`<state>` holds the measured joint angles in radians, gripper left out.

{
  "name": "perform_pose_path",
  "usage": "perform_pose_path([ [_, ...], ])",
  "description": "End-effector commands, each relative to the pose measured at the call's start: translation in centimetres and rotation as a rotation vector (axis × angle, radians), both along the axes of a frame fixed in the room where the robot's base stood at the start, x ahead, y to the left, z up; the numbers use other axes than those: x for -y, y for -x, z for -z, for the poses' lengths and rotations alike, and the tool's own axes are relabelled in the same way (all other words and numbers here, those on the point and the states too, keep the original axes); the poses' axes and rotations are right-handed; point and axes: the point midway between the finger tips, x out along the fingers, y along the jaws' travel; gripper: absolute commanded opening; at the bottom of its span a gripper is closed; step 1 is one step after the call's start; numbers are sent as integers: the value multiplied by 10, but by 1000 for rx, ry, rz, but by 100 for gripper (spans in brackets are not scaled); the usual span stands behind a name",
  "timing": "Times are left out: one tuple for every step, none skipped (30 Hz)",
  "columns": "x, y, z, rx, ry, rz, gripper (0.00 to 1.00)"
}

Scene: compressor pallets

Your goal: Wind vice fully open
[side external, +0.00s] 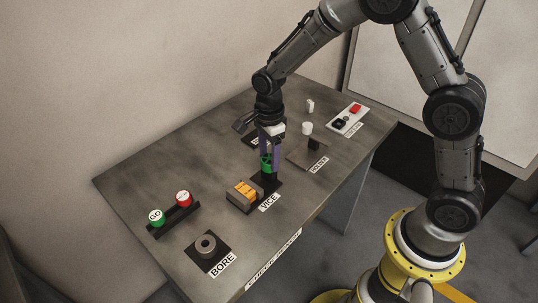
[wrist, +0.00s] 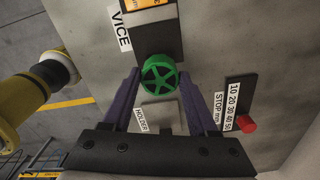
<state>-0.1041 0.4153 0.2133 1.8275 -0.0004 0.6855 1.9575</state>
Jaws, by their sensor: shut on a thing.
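The vice (side external: 240,207) stands on the table with an orange block (side external: 246,189) at its jaws. Its green handwheel (wrist: 163,75) is at the end of the dark vice body (wrist: 158,38) in the wrist view, and also shows in the side view (side external: 266,166). My gripper (wrist: 161,72) points down at the wheel, with one purple finger on each side of it, shut on the rim. In the side view my gripper (side external: 268,155) partly hides the wheel. Only an edge of the orange block (wrist: 145,3) shows in the wrist view, so the jaw gap cannot be judged there.
A holder plate (side external: 298,156) with a dark block (side external: 314,144) is close by. A white cylinder (side external: 307,128) and a white panel with a red part (side external: 355,108) stand beyond. GO (side external: 156,216) and red (side external: 183,198) buttons and a bore ring (side external: 206,246) are left. A red knob (wrist: 246,124) sits by a scale.

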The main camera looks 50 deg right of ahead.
Motion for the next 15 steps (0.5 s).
perform_pose_path([
  [0, 0, 0, 0, 0, 0, 12],
  [0, 0, 0, 0, 0, 0, 6],
  [0, 0, 0, 0, 0, 0, 4],
  [0, 0, 0, 0, 0, 0, 4],
  [0, 0, 0, 0, 0, -1, 4],
  [0, 0, -1, 0, 0, -3, 4],
  [0, 0, 0, 0, 0, -6, 4],
  [0, 0, 0, 0, 0, -10, 4],
  [0, 0, 0, 0, 0, -17, 4],
  [0, 0, -1, 0, 0, -25, 4],
  [0, 0, -1, 0, 0, -33, 4],
  [0, 0, -1, 1, 0, -46, 4],
  [0, 0, -1, 1, 0, -59, 4],
  [0, 0, -1, 1, 0, -73, 4],
  [0, 0, -1, 0, 0, -95, 4],
])
